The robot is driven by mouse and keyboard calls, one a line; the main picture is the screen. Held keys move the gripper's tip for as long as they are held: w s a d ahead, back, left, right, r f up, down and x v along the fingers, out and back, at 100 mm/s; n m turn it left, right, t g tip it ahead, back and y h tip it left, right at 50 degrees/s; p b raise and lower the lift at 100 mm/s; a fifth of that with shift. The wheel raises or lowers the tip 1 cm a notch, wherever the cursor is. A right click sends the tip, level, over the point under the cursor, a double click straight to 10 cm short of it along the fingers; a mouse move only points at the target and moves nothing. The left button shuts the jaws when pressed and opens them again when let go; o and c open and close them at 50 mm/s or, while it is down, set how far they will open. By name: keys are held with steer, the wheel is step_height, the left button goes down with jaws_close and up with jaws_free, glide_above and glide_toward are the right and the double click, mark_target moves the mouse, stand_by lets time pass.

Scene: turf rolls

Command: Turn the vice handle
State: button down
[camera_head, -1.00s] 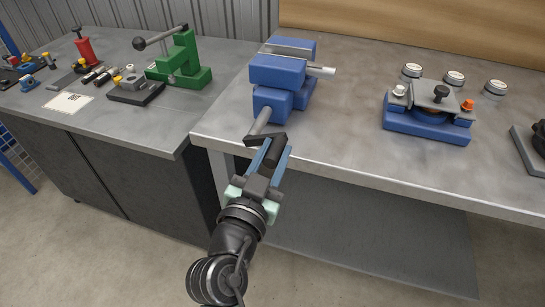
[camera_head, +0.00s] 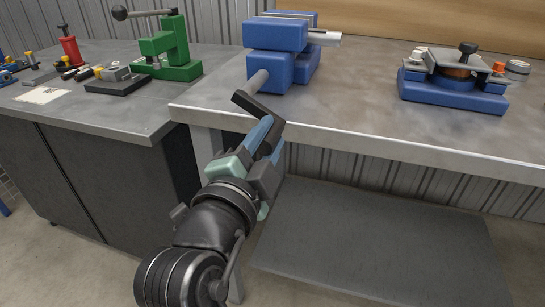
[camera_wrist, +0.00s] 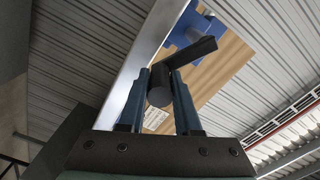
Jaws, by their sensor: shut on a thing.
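The blue vice (camera_head: 280,65) stands at the left front corner of the grey workbench. A grey spindle (camera_head: 258,80) comes out of its front and ends in the black vice handle (camera_head: 252,104), a crank arm that slopes down to the right. My gripper (camera_head: 265,135) is in front of the bench edge, below the crank arm. In the wrist view, the handle's round black grip (camera_wrist: 160,88) lies between my two blue fingers, and my gripper (camera_wrist: 166,92) is shut on it. The blue vice (camera_wrist: 203,40) shows partly behind the crank arm.
The workbench edge (camera_head: 380,152) runs close behind my gripper, with a lower shelf (camera_head: 380,240) beneath. A blue fixture (camera_head: 455,92) stands to the right. A green press (camera_head: 175,55) stands on the left bench. The bench top between vice and fixture is clear.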

steer(key=shift+w+a+f+m+b, duration=0.2)
steer(key=shift+a+f+m+b, duration=0.4)
steer(key=shift+m+b, duration=0.95)
steer(key=shift+w+a+f+m+b, duration=0.15)
steer(key=shift+a+f+m+b, duration=0.45)
steer(key=shift+m+b, duration=0.95)
steer(key=shift+w+a+f+m+b, duration=0.2)
steer(key=shift+a+f+m+b, duration=0.6)
steer(key=shift+b, duration=1.25)
steer(key=shift+d+r+m, duration=0.2)
steer(key=shift+r+m, duration=0.1)
steer(key=shift+r, duration=0.05)
steer(key=c, duration=0.6)
jaws_free()
steer(key=shift+r, duration=0.1)
steer(key=p+v, duration=0.2)
steer(key=v, duration=1.1)
